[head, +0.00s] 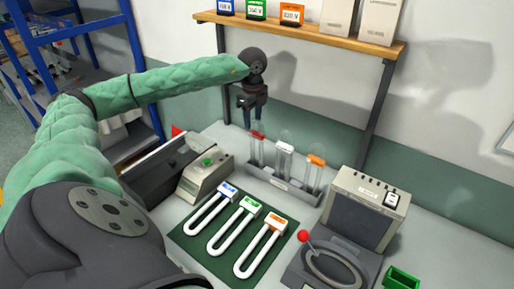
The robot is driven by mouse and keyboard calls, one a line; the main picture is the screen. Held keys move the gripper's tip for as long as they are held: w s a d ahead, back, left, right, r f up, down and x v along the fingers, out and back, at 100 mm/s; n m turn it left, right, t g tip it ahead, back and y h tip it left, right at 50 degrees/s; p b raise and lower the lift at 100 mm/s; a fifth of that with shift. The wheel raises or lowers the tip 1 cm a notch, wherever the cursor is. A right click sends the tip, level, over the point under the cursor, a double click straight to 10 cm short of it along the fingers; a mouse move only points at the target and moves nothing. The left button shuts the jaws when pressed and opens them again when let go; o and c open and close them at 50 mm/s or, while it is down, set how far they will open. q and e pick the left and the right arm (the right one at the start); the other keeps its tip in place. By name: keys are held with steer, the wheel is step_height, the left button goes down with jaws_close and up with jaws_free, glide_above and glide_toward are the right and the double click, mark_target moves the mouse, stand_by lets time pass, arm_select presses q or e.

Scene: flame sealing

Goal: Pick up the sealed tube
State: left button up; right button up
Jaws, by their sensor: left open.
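Three clear upright tubes stand in a grey rack (283,186) at the back of the bench. The left tube (257,148) has a red band, the middle tube (284,158) a white one, and the right tube (315,172) an orange one. I cannot tell from here which of them is sealed. My left gripper (250,118) is open, pointing down, just above and slightly left of the red-banded tube's top. Its fingers partly overlap that tube's top in the picture, so I cannot tell whether they touch. My right gripper is out of view.
Several things crowd the bench: a green mat (183,236) with three U-shaped tubes labelled blue, green and orange, a beige box (205,176) with a green button, a screen unit (362,213), a red-knobbed device (325,265) and a green tray (401,279). A wooden shelf (330,40) hangs above.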

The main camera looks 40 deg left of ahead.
arm_select(q)
steer(key=f, duration=0.3)
steer(key=a+f+b, duration=0.1)
steer(key=f, duration=0.1)
steer(key=shift+w, duration=0.25)
steer(key=shift+f, duration=0.25)
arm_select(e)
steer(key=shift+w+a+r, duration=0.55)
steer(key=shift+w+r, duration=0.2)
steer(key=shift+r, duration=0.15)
arm_select(q)
jaws_close()
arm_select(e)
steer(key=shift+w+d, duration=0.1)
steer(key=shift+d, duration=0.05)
